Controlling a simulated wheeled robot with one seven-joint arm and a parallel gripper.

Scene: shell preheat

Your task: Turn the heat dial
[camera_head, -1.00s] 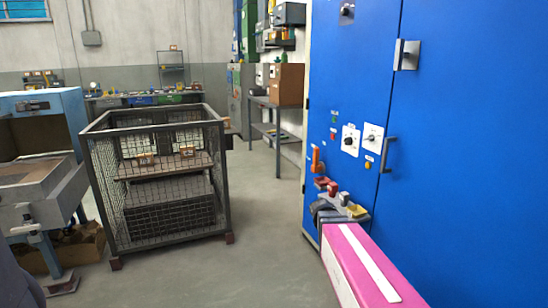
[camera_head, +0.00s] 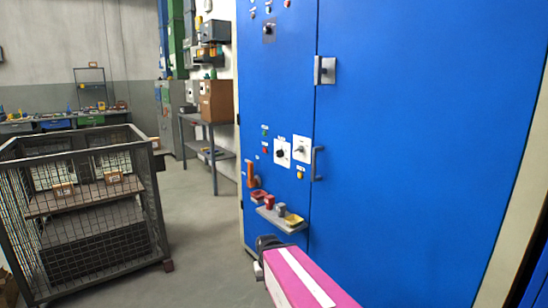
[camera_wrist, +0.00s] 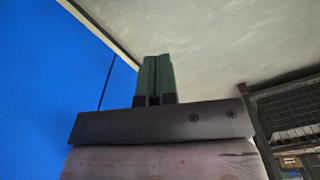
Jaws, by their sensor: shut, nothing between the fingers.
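A tall blue cabinet (camera_head: 400,150) fills the right of the head view. Its front has two dials on white plates, a left dial with a black knob (camera_head: 281,154) and a right dial with a pale knob (camera_head: 301,149). Their labels are too small to read, so I cannot tell which is the heat dial. My gripper shows in the wrist view (camera_wrist: 154,64), with its green fingers shut together and empty. In the head view my pink arm reaches in from the bottom, below the dials and apart from them. The fingertips are not clear there.
A small shelf (camera_head: 281,219) with coloured items juts from the cabinet below the dials. An orange handle (camera_head: 251,176) and a door handle (camera_head: 317,164) also stick out. A wire mesh cage (camera_head: 150,205) stands left. The floor between (camera_head: 205,240) is clear.

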